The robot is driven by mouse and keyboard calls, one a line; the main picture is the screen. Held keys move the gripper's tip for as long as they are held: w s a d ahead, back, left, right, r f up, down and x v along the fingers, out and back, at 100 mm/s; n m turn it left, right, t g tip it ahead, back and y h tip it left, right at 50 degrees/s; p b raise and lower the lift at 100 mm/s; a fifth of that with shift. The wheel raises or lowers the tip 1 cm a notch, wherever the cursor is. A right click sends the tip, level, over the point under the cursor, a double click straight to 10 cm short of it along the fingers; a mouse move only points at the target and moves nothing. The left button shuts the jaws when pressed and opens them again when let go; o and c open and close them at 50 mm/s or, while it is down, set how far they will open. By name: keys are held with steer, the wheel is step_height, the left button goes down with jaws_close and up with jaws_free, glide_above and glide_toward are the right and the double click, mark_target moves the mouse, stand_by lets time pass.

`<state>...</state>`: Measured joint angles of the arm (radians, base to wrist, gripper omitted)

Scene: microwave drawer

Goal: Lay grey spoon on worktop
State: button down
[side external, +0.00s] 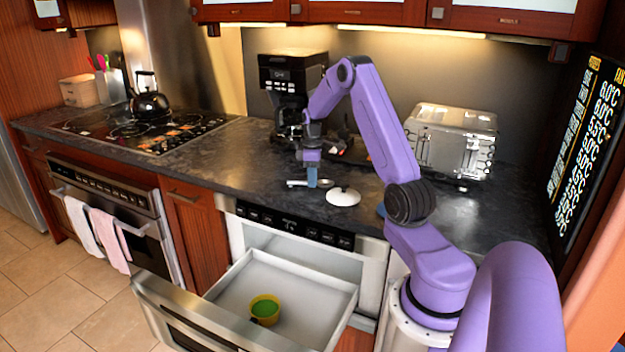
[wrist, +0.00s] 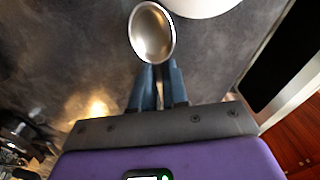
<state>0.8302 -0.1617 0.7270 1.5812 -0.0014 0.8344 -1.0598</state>
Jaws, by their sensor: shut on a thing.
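The grey spoon (side external: 297,183) is at my gripper, low over the dark worktop (side external: 225,160). In the wrist view the spoon's shiny bowl (wrist: 152,33) sticks out beyond the blue fingertips. My gripper (side external: 312,182) points down and is shut on the spoon; the fingers hide its handle in the wrist view (wrist: 157,75). The worktop (wrist: 70,45) fills most of the wrist view behind the spoon. I cannot tell whether the spoon touches the worktop.
A white lid (side external: 343,197) lies just right of the spoon. A coffee maker (side external: 290,85) and a toaster (side external: 452,140) stand behind. The microwave drawer (side external: 225,283) is open below, with a yellow-green bowl (side external: 265,309) inside. The worktop left of the spoon is clear.

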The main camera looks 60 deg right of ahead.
steer(key=shift+f, duration=0.25)
steer(key=c, duration=1.1)
jaws_free()
steer(key=shift+f, duration=0.15)
steer(key=shift+c, duration=0.2)
